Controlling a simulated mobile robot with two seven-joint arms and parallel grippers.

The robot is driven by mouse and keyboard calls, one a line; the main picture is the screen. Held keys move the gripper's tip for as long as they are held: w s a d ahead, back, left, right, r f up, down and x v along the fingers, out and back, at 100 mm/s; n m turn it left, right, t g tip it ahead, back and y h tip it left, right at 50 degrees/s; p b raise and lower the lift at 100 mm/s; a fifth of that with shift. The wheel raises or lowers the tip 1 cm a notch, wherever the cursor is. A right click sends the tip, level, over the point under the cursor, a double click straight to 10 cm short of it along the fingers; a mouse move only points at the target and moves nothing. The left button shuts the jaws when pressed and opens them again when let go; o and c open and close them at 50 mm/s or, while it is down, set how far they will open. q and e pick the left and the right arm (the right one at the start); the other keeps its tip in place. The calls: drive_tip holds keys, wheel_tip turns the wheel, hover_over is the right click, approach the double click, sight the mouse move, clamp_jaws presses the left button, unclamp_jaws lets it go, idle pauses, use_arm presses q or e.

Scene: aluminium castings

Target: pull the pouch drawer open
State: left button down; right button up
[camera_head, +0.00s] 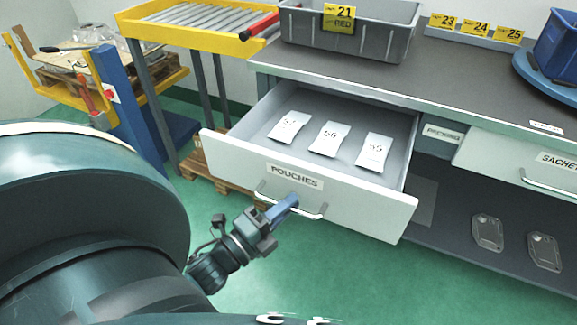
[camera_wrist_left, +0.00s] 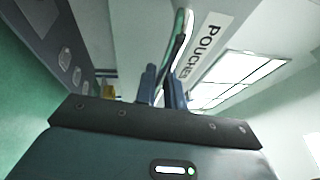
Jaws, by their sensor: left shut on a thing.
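The pouch drawer (camera_head: 340,205), white-fronted and labelled POUCHES, stands pulled out from under the grey workbench. Three white pouches (camera_head: 329,139) lie flat in a row inside it. Its bar handle (camera_head: 311,215) runs along the front below the label. My left gripper (camera_head: 284,207) is shut on the handle near its middle. In the left wrist view the two blue fingers (camera_wrist_left: 161,88) close around the handle (camera_wrist_left: 180,45), beside the POUCHES label (camera_wrist_left: 207,43). My right gripper is not in view.
A grey bin (camera_head: 345,40) marked 21 RED stands on the bench top (camera_head: 450,80). A closed SACHETS drawer (camera_head: 510,165) is at the right, above a low shelf with metal castings (camera_head: 487,232). A yellow roller stand (camera_head: 205,22) is at the left. Green floor is clear in front.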

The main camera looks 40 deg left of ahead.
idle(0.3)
use_arm(q)
drive_tip(key=c, duration=1.5)
unclamp_jaws()
drive_tip(key=v, duration=1.3)
drive_tip(key=shift+s, duration=0.15)
